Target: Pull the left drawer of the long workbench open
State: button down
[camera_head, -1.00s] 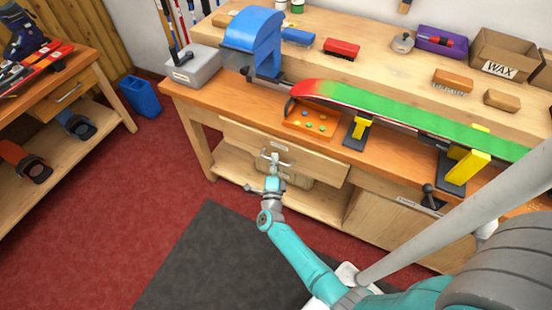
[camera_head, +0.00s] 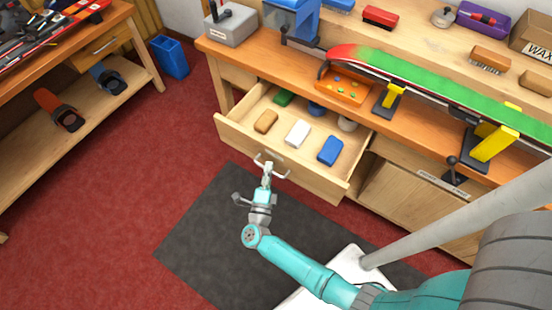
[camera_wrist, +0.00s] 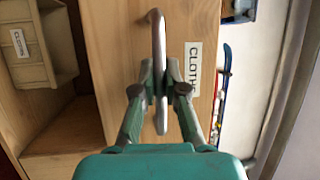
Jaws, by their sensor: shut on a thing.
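The left drawer (camera_head: 297,166) of the long workbench (camera_head: 372,116) is pulled well out in the head view, and its inside shows. In it lie a tan block (camera_head: 266,121), a white block (camera_head: 298,133), a blue block (camera_head: 330,150) and a green item (camera_head: 283,97). My gripper (camera_head: 267,172) is at the drawer's front, shut on the metal bar handle (camera_head: 285,168). The wrist view shows my gripper (camera_wrist: 160,78) with its fingers on either side of the handle (camera_wrist: 156,22), beside a label reading CLOTHS (camera_wrist: 193,68).
A snowboard (camera_head: 430,98) lies on yellow-topped supports (camera_head: 492,143) on the bench. An orange tray (camera_head: 345,88) sits behind the drawer. A side bench (camera_head: 115,75) and a blue bin (camera_head: 168,57) stand at the left. A dark mat (camera_head: 215,225) and red carpet leave open floor.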

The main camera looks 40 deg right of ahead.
jog(key=shift+s+a, duration=0.3)
jog(key=shift+a, duration=0.5)
jog(key=c, duration=1.2)
grip_release()
jog(key=v, duration=1.2)
jog(key=shift+f, duration=0.1)
